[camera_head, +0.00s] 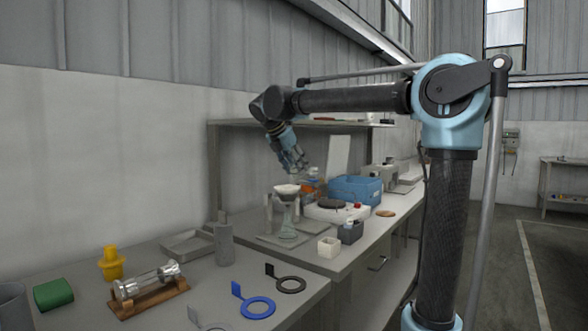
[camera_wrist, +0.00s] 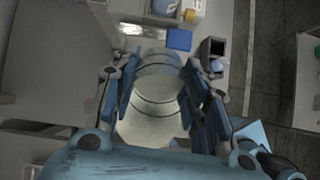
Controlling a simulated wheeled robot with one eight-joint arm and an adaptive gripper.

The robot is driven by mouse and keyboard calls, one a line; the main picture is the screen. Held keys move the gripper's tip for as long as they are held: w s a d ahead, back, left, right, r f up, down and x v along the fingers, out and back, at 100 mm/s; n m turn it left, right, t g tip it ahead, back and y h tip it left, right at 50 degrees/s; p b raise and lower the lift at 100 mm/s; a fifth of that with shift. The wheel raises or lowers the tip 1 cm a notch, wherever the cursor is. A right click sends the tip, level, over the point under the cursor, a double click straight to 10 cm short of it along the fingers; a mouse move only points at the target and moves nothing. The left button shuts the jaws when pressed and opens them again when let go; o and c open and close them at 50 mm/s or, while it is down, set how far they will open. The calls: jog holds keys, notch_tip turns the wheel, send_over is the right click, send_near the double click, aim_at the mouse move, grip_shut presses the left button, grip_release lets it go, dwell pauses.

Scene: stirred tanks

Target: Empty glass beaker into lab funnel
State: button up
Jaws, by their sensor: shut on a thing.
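My gripper (camera_head: 300,163) is above the bench in the head view, pointing down and to the right. In the wrist view the fingers of my gripper (camera_wrist: 158,88) close on both sides of a pale, see-through glass beaker (camera_wrist: 152,112) with dark rings round it. In the head view the beaker is too small and faint to make out clearly, so its tilt and contents cannot be told. The lab funnel (camera_head: 287,195), wide with a pale top, sits upright on a glass vessel (camera_head: 288,222), just below and slightly left of my gripper.
A white device with a dark round plate (camera_head: 333,204) and small boxes (camera_head: 328,246) stand close by. The front bench holds a grey cylinder (camera_head: 224,243) and rings (camera_head: 257,307).

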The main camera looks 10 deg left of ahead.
jog(key=t+h, duration=0.2)
jog(key=t, duration=0.1)
jog(key=shift+f, duration=0.1)
jog(key=t+h, duration=0.1)
jog(key=t, duration=0.1)
jog(key=t+h, duration=0.1)
jog(key=shift+s+a+f+t+h, duration=0.1)
jog(key=shift+s+a+t+h, duration=0.05)
jog(key=shift+t+h, duration=0.2)
jog(key=shift+s+a+r+t+h, duration=0.1)
jog(key=shift+s+r+t+h, duration=0.15)
jog(key=shift+t+h, duration=0.4)
jog(key=shift+s+a+r+t+h, duration=0.15)
jog(key=shift+r+t+h, duration=0.2)
jog(key=shift+t, duration=0.65)
jog(key=shift+s+a+r+t+h, duration=0.1)
jog(key=shift+s+r+t+h, duration=0.1)
jog(key=shift+t+h, duration=0.5)
